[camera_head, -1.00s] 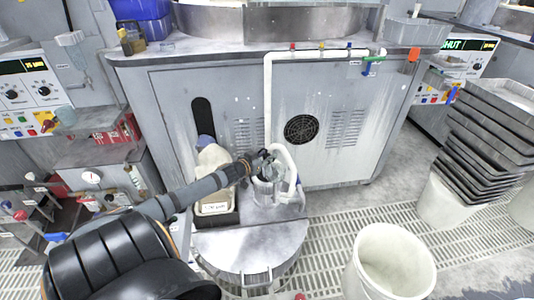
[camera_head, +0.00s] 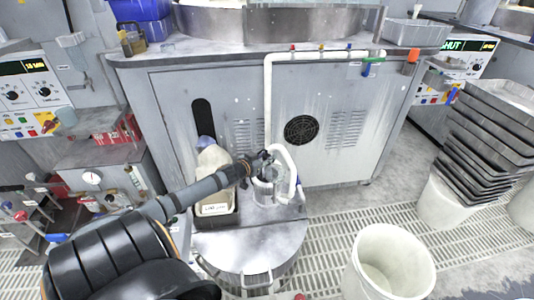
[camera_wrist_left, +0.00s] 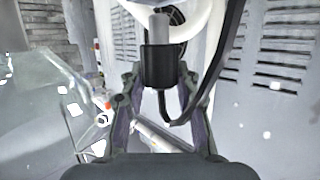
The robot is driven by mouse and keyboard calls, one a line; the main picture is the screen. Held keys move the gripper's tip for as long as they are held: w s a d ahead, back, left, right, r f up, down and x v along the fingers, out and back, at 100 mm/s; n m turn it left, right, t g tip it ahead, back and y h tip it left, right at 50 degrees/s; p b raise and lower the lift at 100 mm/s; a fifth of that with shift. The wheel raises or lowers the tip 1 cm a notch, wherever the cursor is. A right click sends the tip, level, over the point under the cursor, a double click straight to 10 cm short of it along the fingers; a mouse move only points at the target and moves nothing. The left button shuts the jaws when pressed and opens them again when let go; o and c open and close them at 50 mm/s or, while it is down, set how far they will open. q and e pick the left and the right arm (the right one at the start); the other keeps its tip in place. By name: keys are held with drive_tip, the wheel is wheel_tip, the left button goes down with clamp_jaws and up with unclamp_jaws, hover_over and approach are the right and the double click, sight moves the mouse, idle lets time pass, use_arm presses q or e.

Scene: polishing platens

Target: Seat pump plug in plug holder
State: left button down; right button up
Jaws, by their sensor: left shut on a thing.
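My left gripper (camera_head: 266,162) reaches in over the round steel drum, close to a curved white hose in the head view. In the left wrist view its fingers (camera_wrist_left: 159,76) are shut on a black block with a grey stub on top, which looks like the pump plug (camera_wrist_left: 157,66). A black cable loops from its lower end up to the right. In the head view the plug is too small and covered to make out. I cannot pick out the plug holder for certain in either view. My right gripper is out of view.
The drum lid (camera_head: 246,246) carries a clear vessel (camera_head: 266,190) and a pale jug (camera_head: 213,163) in a dark tray. The white hose (camera_head: 289,165) arches beside my gripper. The grey cabinet (camera_head: 352,105) stands behind. An empty white bucket (camera_head: 389,262) stands at front right.

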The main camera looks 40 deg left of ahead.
sight(267, 156)
use_arm(q)
drive_tip(key=shift+f+b, duration=1.35)
drive_tip(key=shift+f, duration=0.3)
drive_tip(key=c, duration=0.9)
unclamp_jaws()
wheel_tip(267, 156, up, 9)
drive_tip(key=shift+r, duration=0.55)
